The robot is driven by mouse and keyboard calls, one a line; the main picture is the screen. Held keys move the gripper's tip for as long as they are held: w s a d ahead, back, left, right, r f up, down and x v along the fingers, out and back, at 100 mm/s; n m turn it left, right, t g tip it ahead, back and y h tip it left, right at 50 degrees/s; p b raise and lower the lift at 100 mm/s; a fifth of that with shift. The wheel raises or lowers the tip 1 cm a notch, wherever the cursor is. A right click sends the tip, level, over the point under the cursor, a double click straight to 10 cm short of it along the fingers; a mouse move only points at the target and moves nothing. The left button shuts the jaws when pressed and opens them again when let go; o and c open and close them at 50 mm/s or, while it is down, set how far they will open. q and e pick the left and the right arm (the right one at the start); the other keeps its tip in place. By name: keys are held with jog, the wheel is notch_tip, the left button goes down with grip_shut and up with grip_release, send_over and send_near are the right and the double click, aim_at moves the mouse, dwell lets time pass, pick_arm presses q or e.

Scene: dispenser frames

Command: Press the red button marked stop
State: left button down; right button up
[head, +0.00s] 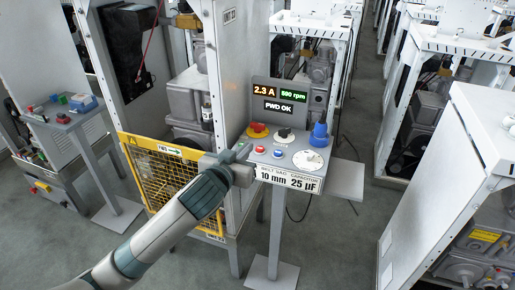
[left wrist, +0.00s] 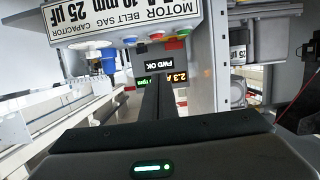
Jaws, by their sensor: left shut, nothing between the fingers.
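The grey control panel (head: 290,143) on a post carries a large red mushroom button (head: 257,130) on a yellow base at its back left. A small red button (head: 260,149) sits in front of it, beside a small blue button (head: 278,153). No stop marking is legible on either red one. My left gripper (head: 236,153) is at the panel's left edge, close to the small red button; contact cannot be told. In the left wrist view its dark fingers (left wrist: 155,88) are together and empty, and the panel (left wrist: 125,18) appears upside down. My right gripper is out of view.
A yellow mesh guard (head: 160,172) and a white machine frame stand left of the panel. Floor shows in front.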

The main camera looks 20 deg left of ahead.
pick_arm(q)
jog(key=shift+w, duration=0.1)
jog(key=p, duration=0.3)
send_over(257, 156)
jog(key=shift+s+f, duration=0.2)
jog(key=shift+f, duration=0.8)
jog(key=f, duration=0.1)
jog(key=f+p, duration=0.1)
jog(key=f, duration=0.1)
jog(key=shift+w+f, duration=0.1)
jog(key=shift+w, duration=0.15)
jog(key=shift+f+p, duration=0.35)
jog(key=shift+f, duration=0.35)
